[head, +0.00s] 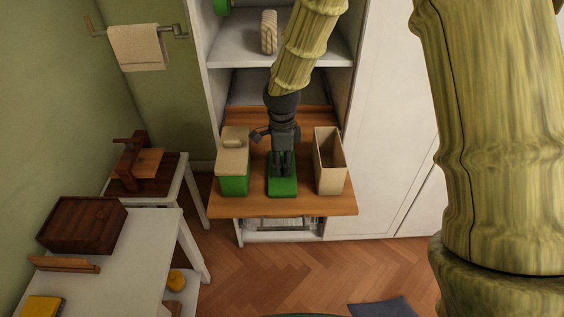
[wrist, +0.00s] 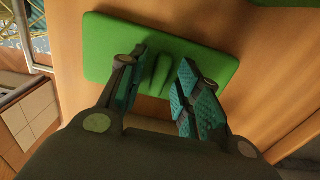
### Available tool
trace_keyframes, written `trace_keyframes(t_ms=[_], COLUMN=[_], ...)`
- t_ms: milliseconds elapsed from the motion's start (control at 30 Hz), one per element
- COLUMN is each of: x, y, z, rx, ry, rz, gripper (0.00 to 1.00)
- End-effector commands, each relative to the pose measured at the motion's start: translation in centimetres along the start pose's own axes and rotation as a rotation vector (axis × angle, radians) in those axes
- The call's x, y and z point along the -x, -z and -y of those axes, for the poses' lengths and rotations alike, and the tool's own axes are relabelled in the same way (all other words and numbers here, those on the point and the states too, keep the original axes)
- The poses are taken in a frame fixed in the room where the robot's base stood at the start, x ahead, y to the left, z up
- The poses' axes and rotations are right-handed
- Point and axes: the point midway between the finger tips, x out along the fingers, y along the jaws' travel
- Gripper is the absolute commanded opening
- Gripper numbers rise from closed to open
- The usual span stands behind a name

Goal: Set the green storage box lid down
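The green storage box lid (head: 283,188) lies on a wooden shelf board (head: 300,207), between two boxes. In the wrist view the flat green lid (wrist: 105,52) shows its raised handle (wrist: 160,74) in the middle. My gripper (head: 283,170) is right above the lid, pointing down. In the wrist view my gripper's fingers (wrist: 160,88) are apart, one on each side of the handle, with small gaps visible beside it. The lid appears flat on the wood. Its underside is hidden.
Left of the lid stands a green box (head: 234,186) with a beige lid (head: 233,150) on it. Right of it stands an open beige box (head: 330,165). White shelf sides and an upper shelf (head: 330,52) frame the space. A white table (head: 125,255) stands left.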

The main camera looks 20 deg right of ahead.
Motion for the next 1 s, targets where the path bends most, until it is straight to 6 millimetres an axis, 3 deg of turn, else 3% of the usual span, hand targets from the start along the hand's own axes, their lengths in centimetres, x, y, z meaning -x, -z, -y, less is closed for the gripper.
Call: trace_keyframes(t_ms=[433,1000], x=[1.0,9.4], y=[0.0,0.0], z=[0.1,0.1], rx=[0.0,0.0], ry=[0.002,0.002], rz=[0.0,0.001], gripper=[0.35,0.35])
